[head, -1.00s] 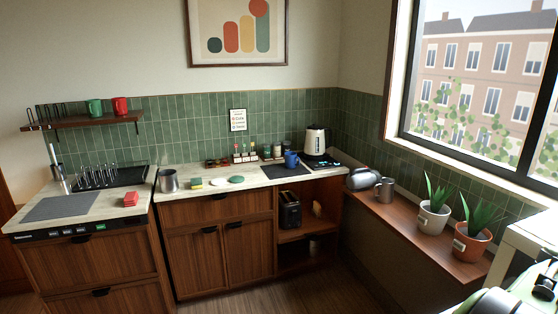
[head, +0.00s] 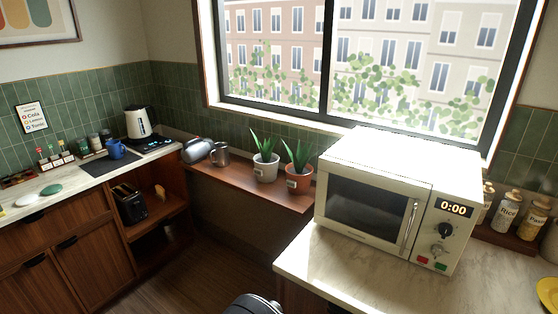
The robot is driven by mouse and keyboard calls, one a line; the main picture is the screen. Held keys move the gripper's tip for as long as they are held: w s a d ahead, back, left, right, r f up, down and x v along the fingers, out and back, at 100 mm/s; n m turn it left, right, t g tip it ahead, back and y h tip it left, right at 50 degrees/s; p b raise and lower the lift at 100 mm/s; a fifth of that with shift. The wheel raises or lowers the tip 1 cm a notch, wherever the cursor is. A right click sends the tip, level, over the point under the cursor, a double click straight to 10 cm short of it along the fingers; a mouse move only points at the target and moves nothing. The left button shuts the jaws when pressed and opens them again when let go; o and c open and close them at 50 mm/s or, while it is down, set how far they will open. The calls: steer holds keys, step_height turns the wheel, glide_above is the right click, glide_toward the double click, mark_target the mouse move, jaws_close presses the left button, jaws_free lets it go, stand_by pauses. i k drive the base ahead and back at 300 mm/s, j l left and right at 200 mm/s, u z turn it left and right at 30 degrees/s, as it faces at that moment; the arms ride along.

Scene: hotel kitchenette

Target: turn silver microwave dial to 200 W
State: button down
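A cream microwave (head: 390,165) stands on the pale counter at the right, its door shut. Its right-hand panel has a display (head: 453,209) reading 0:00. Below the display is a dark round dial (head: 446,230), and under that a smaller greyish dial (head: 436,249). The dial markings are too small to read, so I cannot tell their settings. Red and green buttons (head: 431,263) sit at the panel's bottom. A dark rounded part of my arm shows at the bottom centre. My gripper is not in view.
The marble counter (head: 330,275) is clear in front of the microwave. Labelled jars (head: 507,211) stand right of it and a yellow plate (head: 548,293) lies at the right edge. Two potted plants (head: 298,170) stand on the window ledge to its left. Open floor lies left of the counter.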

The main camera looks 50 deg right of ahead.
mark_target(437, 250)
steer(key=z, duration=2.7)
